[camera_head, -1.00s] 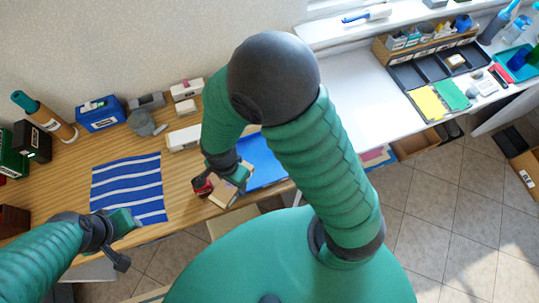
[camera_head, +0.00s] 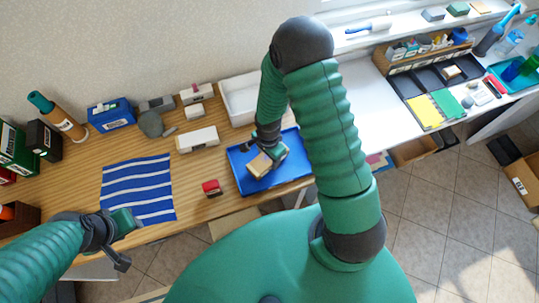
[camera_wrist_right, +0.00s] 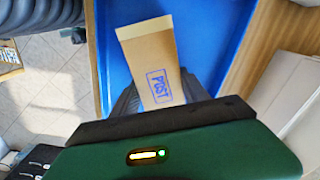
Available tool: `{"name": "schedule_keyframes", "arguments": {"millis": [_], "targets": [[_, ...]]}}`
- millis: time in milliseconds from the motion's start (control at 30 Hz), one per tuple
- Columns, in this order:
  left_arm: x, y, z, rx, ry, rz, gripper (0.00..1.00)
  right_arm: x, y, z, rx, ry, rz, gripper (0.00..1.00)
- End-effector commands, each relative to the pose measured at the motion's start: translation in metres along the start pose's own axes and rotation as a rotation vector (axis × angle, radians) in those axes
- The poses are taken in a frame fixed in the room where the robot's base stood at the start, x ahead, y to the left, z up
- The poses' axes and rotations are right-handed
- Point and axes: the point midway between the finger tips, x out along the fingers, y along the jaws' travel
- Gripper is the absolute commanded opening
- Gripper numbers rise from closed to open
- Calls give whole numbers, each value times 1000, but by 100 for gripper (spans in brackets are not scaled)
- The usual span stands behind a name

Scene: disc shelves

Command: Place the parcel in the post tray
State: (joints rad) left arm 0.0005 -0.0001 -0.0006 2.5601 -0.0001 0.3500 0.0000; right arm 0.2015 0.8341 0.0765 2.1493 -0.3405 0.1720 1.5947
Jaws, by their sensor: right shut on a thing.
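The parcel (camera_head: 259,166) is a small brown packet, and its blue POST stamp shows in the right wrist view (camera_wrist_right: 150,60). My right gripper (camera_head: 270,154) is shut on it and holds it over the blue tray (camera_head: 288,176), inside the tray's outline. The tray also fills much of the right wrist view (camera_wrist_right: 208,35). I cannot tell whether the parcel touches the tray floor. My left gripper (camera_head: 126,222) is by the front edge of the table, near the striped cloth and away from the parcel; its jaw opening is unclear.
A red object (camera_head: 212,188) stands left of the tray. A white bin (camera_head: 240,98) is behind the tray and a white box (camera_head: 197,139) is to its back left. A blue-and-white striped cloth (camera_head: 138,187) lies at left. Bottles and boxes line the wall.

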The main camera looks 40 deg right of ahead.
Motion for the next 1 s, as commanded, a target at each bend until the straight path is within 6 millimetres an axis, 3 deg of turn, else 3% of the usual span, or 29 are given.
{"name": "schedule_keyframes", "arguments": {"millis": [300,333,467,833,1000], "targets": [[1,0,0,1,0,0,36,8,1,-8,6,-7,-3,5],[0,0,0,1,0,0,36,7,1,-7,6,-6,-3,56],[0,0,0,2,0,0,36,6,1,-4,5,-2,-2,74],[0,0,0,1,0,0,36,0,0,-3,5,-1,-3,74],[2,0,0,1,0,0,36,-33,-1,-6,8,-1,-9,74]]}}
